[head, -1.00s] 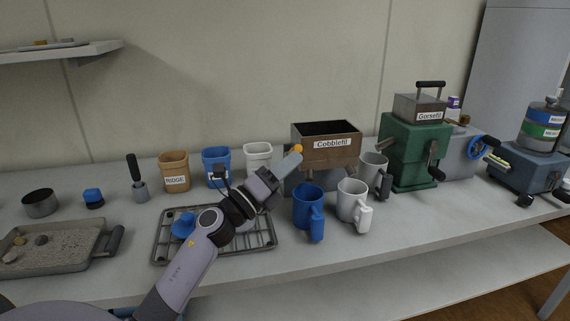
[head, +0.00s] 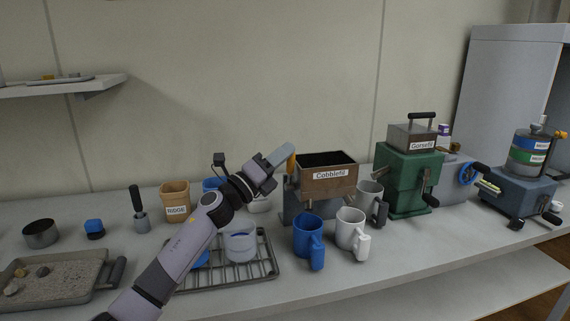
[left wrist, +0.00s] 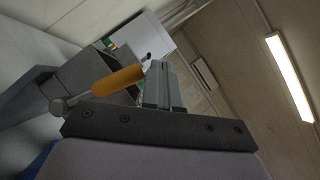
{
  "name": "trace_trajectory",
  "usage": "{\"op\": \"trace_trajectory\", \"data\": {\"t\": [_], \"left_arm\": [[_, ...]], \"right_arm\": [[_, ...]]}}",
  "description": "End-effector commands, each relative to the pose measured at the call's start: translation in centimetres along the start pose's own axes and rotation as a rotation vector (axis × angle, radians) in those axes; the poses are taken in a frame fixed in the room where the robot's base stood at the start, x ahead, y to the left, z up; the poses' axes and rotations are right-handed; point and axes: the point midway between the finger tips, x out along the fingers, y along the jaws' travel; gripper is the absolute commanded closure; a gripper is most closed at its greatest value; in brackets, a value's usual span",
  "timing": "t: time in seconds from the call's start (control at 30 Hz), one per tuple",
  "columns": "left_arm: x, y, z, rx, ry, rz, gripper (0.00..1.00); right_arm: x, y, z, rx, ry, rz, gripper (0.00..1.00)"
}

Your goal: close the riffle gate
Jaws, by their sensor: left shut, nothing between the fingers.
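The riffle box labelled Cobblefil (head: 330,184) stands on the bench, brown and open at the top. An orange lever handle (head: 291,162) shows at its left side, partly behind my left gripper's tips. My left gripper (head: 282,154) is shut and empty, raised at the box's upper left, pointing up and right. In the left wrist view the orange handle (left wrist: 118,80) lies just left of the shut fingers (left wrist: 160,85), on a metal rod. I cannot tell whether they touch. The gate itself cannot be made out. My right gripper is not in view.
A blue mug (head: 308,237) and a white mug (head: 350,229) stand before the box. A green grinder (head: 408,180) is to the right. A wire rack (head: 270,262) lies under my left arm. Air above the box is free.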

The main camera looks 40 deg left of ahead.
Motion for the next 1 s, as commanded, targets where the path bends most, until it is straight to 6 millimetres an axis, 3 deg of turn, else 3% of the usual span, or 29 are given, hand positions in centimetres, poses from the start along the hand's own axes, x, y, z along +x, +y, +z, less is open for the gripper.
{"op": "trace_trajectory", "data": {"t": [1.0], "left_arm": [[0.53,0.38,0.86,0.001,0.001,0.0,1.0]], "right_arm": [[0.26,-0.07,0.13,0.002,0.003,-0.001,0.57]]}}
